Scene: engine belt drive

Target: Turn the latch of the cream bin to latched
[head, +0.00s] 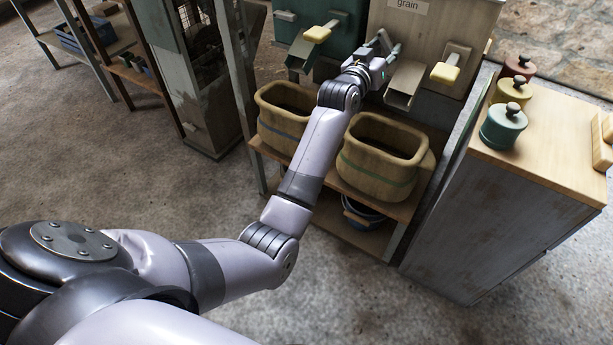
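The cream bin (420,28) stands at the top of the head view, with a "grain" label on its front. A grey chute (404,82) sticks out to the left of this handle. My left gripper (390,45) is in front of the bin's left part, left of the chute and apart from the yellow handle. Its two fingers look spread, with nothing between them. My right gripper is out of view.
A cabinet (540,140) with several lidded jars (503,125) stands close on the right.

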